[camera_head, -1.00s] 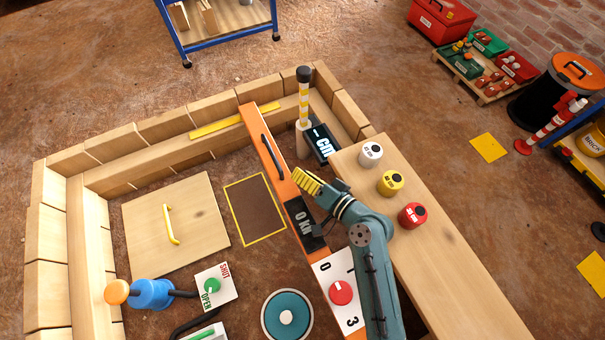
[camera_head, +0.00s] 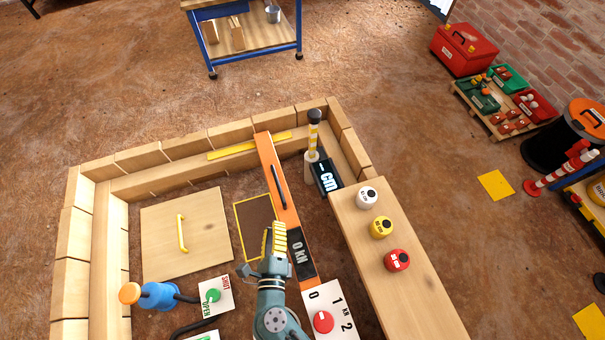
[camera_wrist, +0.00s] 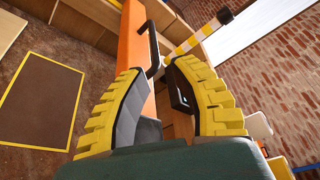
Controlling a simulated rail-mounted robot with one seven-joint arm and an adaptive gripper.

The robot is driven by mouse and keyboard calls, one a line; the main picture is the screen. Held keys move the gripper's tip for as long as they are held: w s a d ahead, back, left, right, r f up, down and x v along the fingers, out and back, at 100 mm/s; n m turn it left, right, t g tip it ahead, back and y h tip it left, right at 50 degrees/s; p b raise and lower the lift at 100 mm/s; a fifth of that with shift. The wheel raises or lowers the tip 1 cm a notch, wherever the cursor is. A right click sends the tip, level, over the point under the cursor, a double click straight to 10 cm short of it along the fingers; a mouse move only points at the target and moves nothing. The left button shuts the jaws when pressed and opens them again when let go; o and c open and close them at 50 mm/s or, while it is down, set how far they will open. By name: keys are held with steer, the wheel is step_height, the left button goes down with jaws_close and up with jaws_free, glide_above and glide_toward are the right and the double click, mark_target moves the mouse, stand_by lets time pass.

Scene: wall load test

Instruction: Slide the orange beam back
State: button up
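The orange beam (camera_head: 283,204) lies from the back wall blocks toward the dial, with a dark bar handle (camera_head: 279,187) on its top and a black "0 kN" display near its front end. My gripper (camera_head: 279,230) is left of the beam, near the display and short of the handle. In the wrist view, the yellow ribbed fingers (camera_wrist: 154,72) are apart with nothing held between them. The beam (camera_wrist: 136,42) and its handle (camera_wrist: 153,50) show ahead of the fingertips, with a gap between. The beam's front part is hidden there.
A striped post (camera_head: 313,145) and black "cm" display (camera_head: 326,177) stand right of the beam. A wooden bench (camera_head: 405,290) holds white, yellow and red weights. A numbered dial plate (camera_head: 335,302) is at the front. A yellow-framed dark patch (camera_head: 255,222) lies left.

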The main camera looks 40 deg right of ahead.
mark_target(279, 186)
steer(key=shift+m+g, duration=0.3)
steer(key=shift+g, duration=0.1)
steer(key=b+x, duration=0.2)
steer(key=x, duration=0.3)
steer(key=f+b+x, duration=0.1)
steer(key=b+x, duration=0.1)
steer(key=x, duration=0.3)
steer(key=b+x, duration=0.2)
steer(key=x, duration=0.3)
steer(key=shift+s+f+b, duration=0.15)
steer(key=shift+f+b, duration=0.05)
steer(key=shift+b, duration=0.2)
steer(key=shift+d+r, duration=0.1)
steer(key=shift+d, duration=0.05)
steer(key=shift+o, duration=0.2)
jaws_close()
